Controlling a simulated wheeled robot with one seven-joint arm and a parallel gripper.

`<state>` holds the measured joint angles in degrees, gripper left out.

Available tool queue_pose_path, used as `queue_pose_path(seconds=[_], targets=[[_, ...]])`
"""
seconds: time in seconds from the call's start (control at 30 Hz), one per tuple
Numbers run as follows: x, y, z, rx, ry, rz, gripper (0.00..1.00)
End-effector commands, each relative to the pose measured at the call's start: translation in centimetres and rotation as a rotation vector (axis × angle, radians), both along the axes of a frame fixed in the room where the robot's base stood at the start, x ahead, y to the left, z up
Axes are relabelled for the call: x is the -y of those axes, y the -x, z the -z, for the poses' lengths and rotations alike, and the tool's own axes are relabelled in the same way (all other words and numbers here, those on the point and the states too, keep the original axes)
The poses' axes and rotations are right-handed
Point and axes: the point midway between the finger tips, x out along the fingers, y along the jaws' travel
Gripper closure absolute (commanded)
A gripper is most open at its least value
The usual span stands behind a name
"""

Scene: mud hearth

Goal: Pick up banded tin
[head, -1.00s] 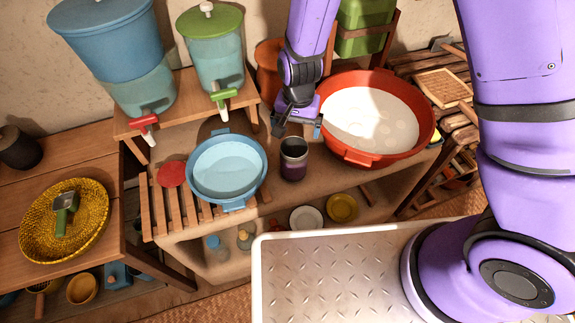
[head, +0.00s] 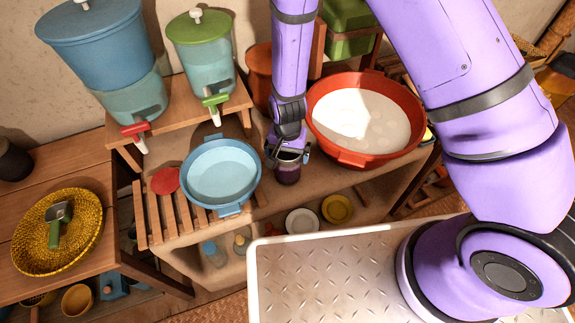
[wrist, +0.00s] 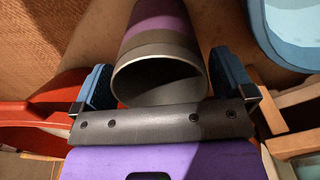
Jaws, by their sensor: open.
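The banded tin (head: 288,172) stands upright on the mud ledge between the blue basin and the red basin. It has a dark purple lower band and a grey rim. In the wrist view the tin (wrist: 160,55) shows its open mouth and purple and grey bands. My gripper (head: 287,154) is at the tin's top in the head view. In the wrist view my gripper (wrist: 160,88) is open, with one blue-padded finger on each side of the tin's rim. A small gap shows beside the right finger; contact at the left finger is unclear.
A blue basin (head: 255,182) on a slatted rack stands just left of the tin. A red basin (head: 365,158) with white contents is close on the right. Two dispensers with taps stand behind left. A white plate (head: 302,221) and yellow bowl (head: 337,209) sit lower down.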

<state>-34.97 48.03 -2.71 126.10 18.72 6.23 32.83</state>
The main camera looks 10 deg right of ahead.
Motion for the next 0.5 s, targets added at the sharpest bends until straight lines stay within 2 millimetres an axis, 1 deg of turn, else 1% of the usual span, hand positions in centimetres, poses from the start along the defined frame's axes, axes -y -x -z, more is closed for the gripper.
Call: queue_pose_path(seconds=[0.03,0.2,0.47,0.5], targets=[[0.1,0.1,0.7,-0.003,0.001,0.0,0.0],[0.0,0.0,2.1,-0.002,0.0,-0.001,0.0],[0.0,0.0,2.3,0.0,0.0,-0.001,0.0],[0.0,0.0,2.3,0.0,0.0,-0.001,0.02]])
